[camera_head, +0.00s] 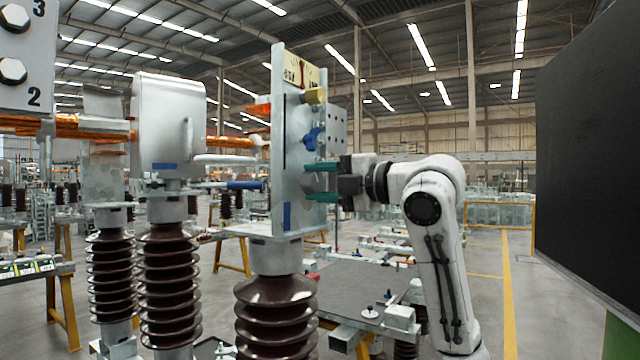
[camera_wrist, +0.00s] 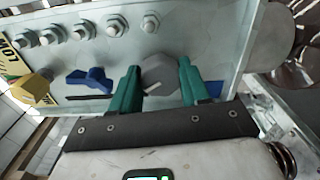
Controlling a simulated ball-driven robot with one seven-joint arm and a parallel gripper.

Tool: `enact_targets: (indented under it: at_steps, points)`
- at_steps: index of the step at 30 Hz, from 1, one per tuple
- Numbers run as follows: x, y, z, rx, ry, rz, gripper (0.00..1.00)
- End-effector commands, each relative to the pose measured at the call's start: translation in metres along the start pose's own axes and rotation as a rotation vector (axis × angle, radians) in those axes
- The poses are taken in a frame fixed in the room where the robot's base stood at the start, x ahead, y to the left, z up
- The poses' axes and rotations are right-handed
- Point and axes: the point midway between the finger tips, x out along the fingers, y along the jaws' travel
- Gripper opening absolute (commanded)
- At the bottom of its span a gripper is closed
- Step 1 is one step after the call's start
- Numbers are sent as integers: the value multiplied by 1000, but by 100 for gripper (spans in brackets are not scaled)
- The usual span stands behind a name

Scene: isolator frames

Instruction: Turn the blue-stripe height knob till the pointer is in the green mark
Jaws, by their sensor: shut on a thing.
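A grey hexagonal knob (camera_wrist: 160,74) with a short white line on its face sits on the metal plate (camera_head: 284,160). My gripper (camera_head: 322,181) is shut on this knob, its green fingers on either side of it; the wrist view also shows the gripper (camera_wrist: 158,88). A blue wing-shaped knob (camera_head: 312,138) is above it in the head view. A brass-coloured knob (camera_head: 315,96) is higher up. A blue stripe (camera_head: 287,216) marks the plate's lower part.
Several bolts (camera_wrist: 84,29) line the plate beside the knobs. A brown ribbed insulator (camera_head: 276,315) stands under the plate, with others to its left. A dark board (camera_head: 590,150) fills the right side.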

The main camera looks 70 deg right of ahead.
Motion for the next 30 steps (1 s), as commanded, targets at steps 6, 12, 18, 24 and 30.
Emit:
enact_targets:
  at_steps: [6, 12, 18, 24, 30]
  points:
    - [0, -1, 1, 78, -2, -1, 15]
    - [0, -1, 1, 103, -3, -2, 15]
    - [0, -1, 1, 106, -4, -2, 15]
    - [0, -1, 1, 105, -4, -2, 48]
    - [0, -1, 1, 104, -2, -2, 68]
